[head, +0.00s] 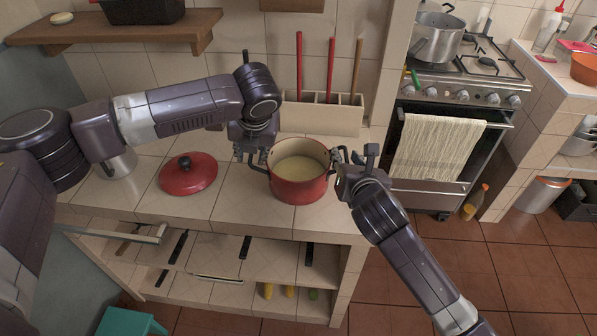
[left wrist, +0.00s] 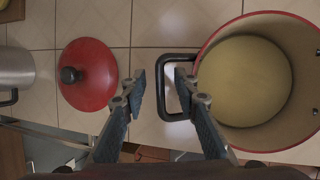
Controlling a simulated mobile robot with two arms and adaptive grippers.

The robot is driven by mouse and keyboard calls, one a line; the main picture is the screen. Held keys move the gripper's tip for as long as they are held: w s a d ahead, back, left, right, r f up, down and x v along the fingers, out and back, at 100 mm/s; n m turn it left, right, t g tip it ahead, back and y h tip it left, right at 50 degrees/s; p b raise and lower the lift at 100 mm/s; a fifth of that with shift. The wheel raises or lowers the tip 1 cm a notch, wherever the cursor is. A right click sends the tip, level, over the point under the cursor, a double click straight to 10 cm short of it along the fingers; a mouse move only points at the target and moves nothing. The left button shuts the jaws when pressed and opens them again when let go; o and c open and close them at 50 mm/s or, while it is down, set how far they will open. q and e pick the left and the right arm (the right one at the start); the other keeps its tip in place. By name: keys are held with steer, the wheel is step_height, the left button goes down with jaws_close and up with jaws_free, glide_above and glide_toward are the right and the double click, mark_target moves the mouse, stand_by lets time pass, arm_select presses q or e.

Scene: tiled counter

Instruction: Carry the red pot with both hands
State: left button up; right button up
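The red pot (head: 298,191) stands upright on the tiled counter, holding something pale yellow. My left gripper (head: 251,156) is at the pot's left side. In the left wrist view my left gripper (left wrist: 160,92) is open, with the outer bar of the black left handle (left wrist: 161,100) between its fingertips and a gap to each. The pot (left wrist: 229,29) fills the right of that view. My right gripper (head: 354,157) is at the pot's right side, its fingers apart. The right handle is largely hidden, and contact there cannot be told.
A red lid (head: 203,178) with a black knob lies left of the pot. A holder (head: 318,118) with long-handled tools stands behind. A metal canister (left wrist: 15,72) stands left of the lid. The stove (head: 465,85) is at back right; floor (head: 500,265) separates it from the counter's front.

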arm_select(q)
steer(key=shift+r, duration=0.1)
arm_select(e)
steer(key=shift+s, duration=0.1)
arm_select(q)
steer(key=shift+c, duration=1)
arm_select(e)
steer(key=shift+r, duration=0.1)
steer(key=shift+c, duration=0.9)
arm_select(q)
jaws_close()
arm_select(e)
jaws_close()
